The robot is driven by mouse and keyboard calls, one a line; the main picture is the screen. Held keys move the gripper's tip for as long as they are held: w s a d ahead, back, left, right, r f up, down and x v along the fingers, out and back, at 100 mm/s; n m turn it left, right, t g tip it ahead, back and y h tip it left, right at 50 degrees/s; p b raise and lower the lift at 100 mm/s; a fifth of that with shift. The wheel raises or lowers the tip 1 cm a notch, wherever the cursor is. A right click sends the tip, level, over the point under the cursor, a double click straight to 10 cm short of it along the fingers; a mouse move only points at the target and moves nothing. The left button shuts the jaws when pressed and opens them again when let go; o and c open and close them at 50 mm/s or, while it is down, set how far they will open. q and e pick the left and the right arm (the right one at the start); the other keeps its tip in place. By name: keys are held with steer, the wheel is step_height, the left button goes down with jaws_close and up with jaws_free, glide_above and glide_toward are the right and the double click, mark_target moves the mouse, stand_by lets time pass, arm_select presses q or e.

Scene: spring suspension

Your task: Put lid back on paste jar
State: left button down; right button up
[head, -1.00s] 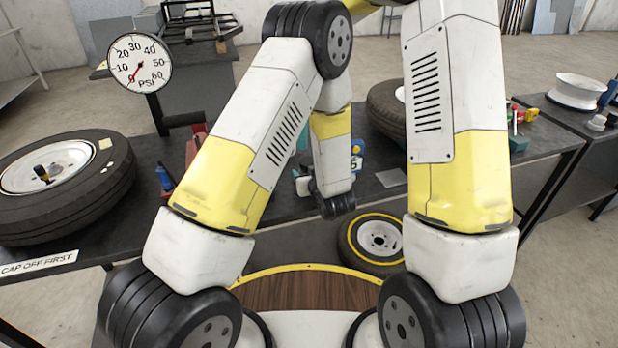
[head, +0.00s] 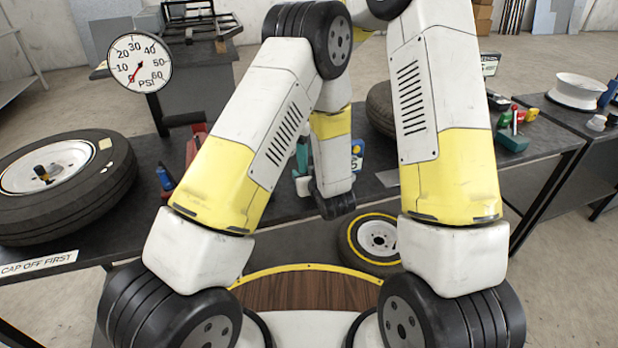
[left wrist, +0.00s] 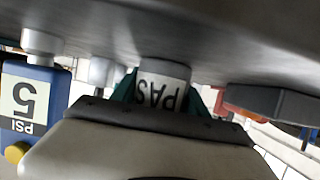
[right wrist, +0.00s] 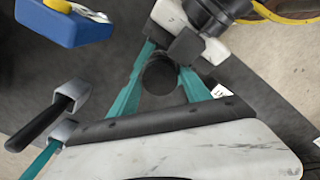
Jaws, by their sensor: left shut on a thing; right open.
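The paste jar (left wrist: 163,80), white with a label reading "PAS" upside down, stands between the teal fingers of my left gripper (left wrist: 160,98) in the left wrist view. The left gripper is shut on it; the palm hides the jar's top. In the right wrist view my right gripper (right wrist: 166,62) is open. A dark round thing (right wrist: 160,76) shows between its fingers; I cannot tell whether it is the lid or the jar's open mouth. Both grippers are mostly hidden behind my arms in the head view.
A blue 5 PSI block (left wrist: 30,105) stands beside the jar and shows in the right wrist view (right wrist: 65,22). A black-handled tool (right wrist: 50,115) lies near my right gripper. A large tyre (head: 65,185) covers the left of the bench. A yellow-rimmed wheel (head: 375,240) is in front.

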steer(key=shift+f, duration=0.1)
steer(key=c, duration=1.2)
steer(key=o, duration=1.5)
steer(key=shift+c, duration=0.2)
steer(key=shift+r, duration=2.3)
steer(key=o, duration=0.6)
steer(key=shift+c, duration=0.2)
